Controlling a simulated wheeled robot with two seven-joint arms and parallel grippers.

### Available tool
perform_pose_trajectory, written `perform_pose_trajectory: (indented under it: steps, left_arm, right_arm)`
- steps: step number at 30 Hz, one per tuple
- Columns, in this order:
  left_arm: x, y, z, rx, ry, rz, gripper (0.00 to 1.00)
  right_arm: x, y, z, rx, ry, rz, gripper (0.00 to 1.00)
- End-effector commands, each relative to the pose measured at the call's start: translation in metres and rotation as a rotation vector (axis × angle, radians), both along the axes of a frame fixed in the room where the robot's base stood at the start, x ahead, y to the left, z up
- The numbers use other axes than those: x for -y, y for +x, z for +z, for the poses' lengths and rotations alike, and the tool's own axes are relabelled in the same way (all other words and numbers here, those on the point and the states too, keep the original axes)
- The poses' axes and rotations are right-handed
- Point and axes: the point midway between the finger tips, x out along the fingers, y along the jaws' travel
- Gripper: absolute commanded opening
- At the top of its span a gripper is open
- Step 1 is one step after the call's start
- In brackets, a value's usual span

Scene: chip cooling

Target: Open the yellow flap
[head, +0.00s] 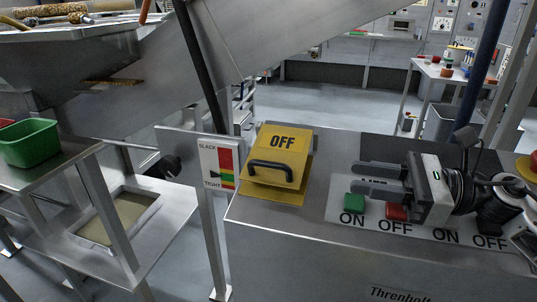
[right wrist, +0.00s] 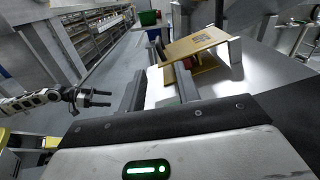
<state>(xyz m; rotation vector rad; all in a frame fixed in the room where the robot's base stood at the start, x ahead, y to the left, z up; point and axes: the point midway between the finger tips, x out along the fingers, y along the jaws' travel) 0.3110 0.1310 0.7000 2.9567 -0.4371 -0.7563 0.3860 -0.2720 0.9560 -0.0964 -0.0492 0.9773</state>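The yellow flap (head: 290,143), marked OFF and with a black handle (head: 270,170), sits at the left end of the metal console. It slopes over a yellow base plate (head: 277,196). The flap also shows in the right wrist view (right wrist: 193,44), with a gap under it and a red part (right wrist: 187,63) in the gap. My right gripper (head: 356,179) is open and empty, right of the flap and apart from it, its fingers pointing left over the console. My left gripper (right wrist: 98,98) shows only in the right wrist view, open and empty, far from the flap.
A green button (head: 355,202) and a red button (head: 397,211) lie below my right gripper. A SLACK/TIGHT gauge panel (head: 217,165) stands left of the flap. A green bin (head: 30,143) rests on a side shelf. The console between flap and right gripper is clear.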

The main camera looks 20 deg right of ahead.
Motion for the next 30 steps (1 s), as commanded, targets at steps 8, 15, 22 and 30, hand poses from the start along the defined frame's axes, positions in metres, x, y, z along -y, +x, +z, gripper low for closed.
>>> perform_pose_trajectory:
  steps: [8, 15, 22, 30]
  left_arm:
    - [0.0, -0.008, -0.003, -0.028, 0.001, 0.0, 0.78]
    - [0.0, -0.009, 0.0, -0.043, 0.002, 0.001, 0.78]
    - [-0.001, -0.005, 0.011, -0.043, 0.001, 0.003, 0.78]
    - [-0.001, -0.004, 0.013, -0.058, -0.005, 0.011, 0.78]
  right_arm:
    - [-0.036, 0.024, 0.002, 0.002, -0.001, 0.003, 0.33]
    - [-0.066, 0.045, 0.004, 0.002, 0.004, -0.002, 0.33]
    - [-0.095, 0.066, 0.005, 0.0, 0.006, -0.002, 0.33]
    - [-0.121, 0.082, 0.002, -0.001, 0.003, -0.002, 0.33]
